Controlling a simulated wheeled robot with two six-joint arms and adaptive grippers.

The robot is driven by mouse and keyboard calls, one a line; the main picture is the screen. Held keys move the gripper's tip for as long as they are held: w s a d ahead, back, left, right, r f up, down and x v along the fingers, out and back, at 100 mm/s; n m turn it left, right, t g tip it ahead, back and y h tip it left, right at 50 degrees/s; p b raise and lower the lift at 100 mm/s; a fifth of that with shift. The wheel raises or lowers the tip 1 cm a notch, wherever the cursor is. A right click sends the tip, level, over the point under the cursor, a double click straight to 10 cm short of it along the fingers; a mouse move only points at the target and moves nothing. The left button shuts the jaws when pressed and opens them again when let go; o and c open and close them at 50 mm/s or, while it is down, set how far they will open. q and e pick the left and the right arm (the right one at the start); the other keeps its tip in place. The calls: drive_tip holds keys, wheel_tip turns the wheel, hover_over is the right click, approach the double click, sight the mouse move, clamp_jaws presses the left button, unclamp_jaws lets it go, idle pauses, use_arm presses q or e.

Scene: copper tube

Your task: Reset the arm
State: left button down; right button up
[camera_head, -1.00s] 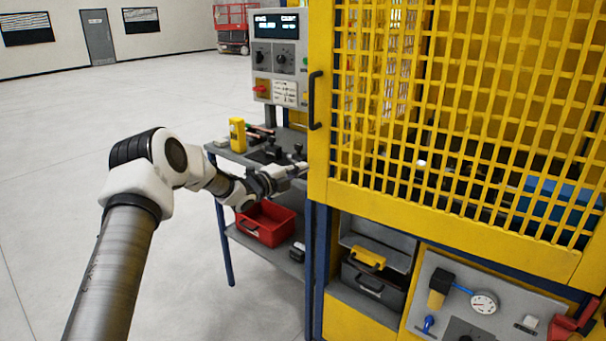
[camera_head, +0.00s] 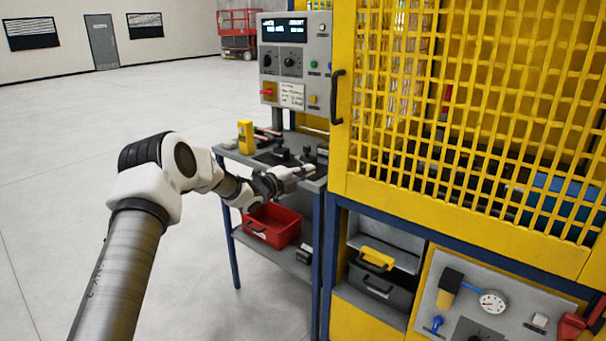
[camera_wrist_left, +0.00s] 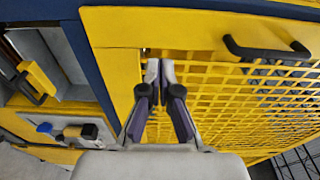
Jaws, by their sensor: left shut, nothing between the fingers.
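My left arm comes in from the lower left of the head view and reaches toward the side table. My left gripper (camera_head: 304,171) is shut and empty, just in front of the table's front right corner. In the left wrist view the two fingertips (camera_wrist_left: 160,70) are close together in front of the yellow cage door (camera_wrist_left: 215,95), with nothing between them. I cannot tell whether they touch the door. My right gripper is not in view.
The yellow mesh cage (camera_head: 470,120) with its black door handle (camera_head: 337,97) stands right of my gripper. The control panel (camera_head: 295,60) rises behind the side table (camera_head: 232,153). A red bin (camera_head: 272,226) sits on the lower shelf. Open floor lies to the left.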

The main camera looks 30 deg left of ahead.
use_arm(q)
drive_tip(key=shift+s+a+b, duration=0.65)
drive_tip(key=shift+s+a, duration=0.4)
drive_tip(key=shift+a, duration=3.9)
drive_tip(key=d+f+g+h, duration=0.2)
drive_tip(key=d+f+g, duration=0.3)
drive_tip(key=d+f, duration=1.5)
drive_tip(key=s+d+f+n+g, duration=0.4)
drive_tip(key=s+d+f+n, duration=0.2)
drive_tip(key=s+d+f, duration=0.75)
drive_tip(key=s+d+f+n+g+y, duration=0.1)
drive_tip(key=s+d+f+n+g, duration=0.2)
drive_tip(key=s, duration=0.7)
drive_tip(key=s+d+f+n+g+y, duration=0.1)
drive_tip(key=s+f+n+g+y, duration=0.3)
drive_tip(key=s, duration=0.7)
drive_tip(key=s+a+n+g, duration=0.1)
drive_tip(key=s+a+n, duration=0.3)
drive_tip(key=s, duration=1.2)
drive_tip(key=n, duration=0.4)
drive_tip(key=shift+r+g+y, duration=0.3)
drive_tip(key=shift+r+y, duration=0.1)
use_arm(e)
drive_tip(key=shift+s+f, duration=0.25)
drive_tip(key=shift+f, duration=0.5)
